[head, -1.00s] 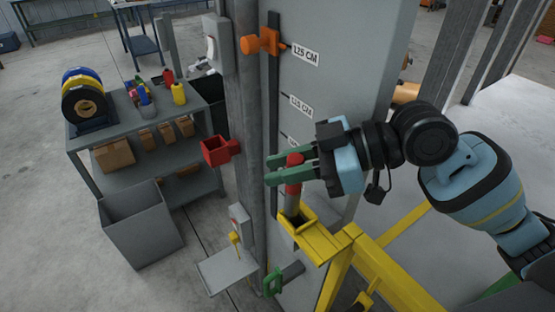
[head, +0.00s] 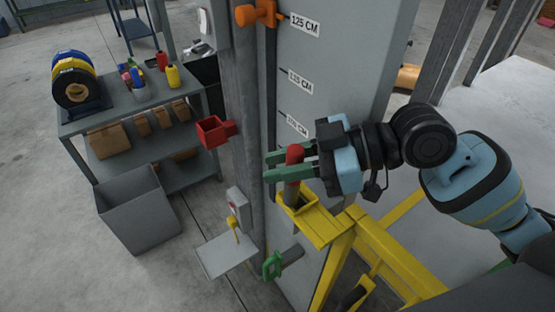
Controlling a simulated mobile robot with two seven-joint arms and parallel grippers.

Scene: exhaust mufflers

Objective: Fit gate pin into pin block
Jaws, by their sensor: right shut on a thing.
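The gate pin has a red head (head: 293,155) and a grey shaft (head: 291,191). My right gripper (head: 284,166) is shut on the red head, its green fingers coming from the right. The pin stands roughly upright. Its lower end is at the opening of a yellow square socket (head: 312,220) on a yellow frame; the socket wall hides the tip, so how deep it sits cannot be told. A red open box-shaped block (head: 212,131) is fixed on the grey post to the left, and looks empty. My left gripper is out of view.
A grey post with height labels and an orange knob (head: 255,14) stands close behind the gripper. A green handle (head: 273,264) is low on it. A shelf cart (head: 92,121) and a grey bin (head: 138,209) stand left. Floor is clear at lower left.

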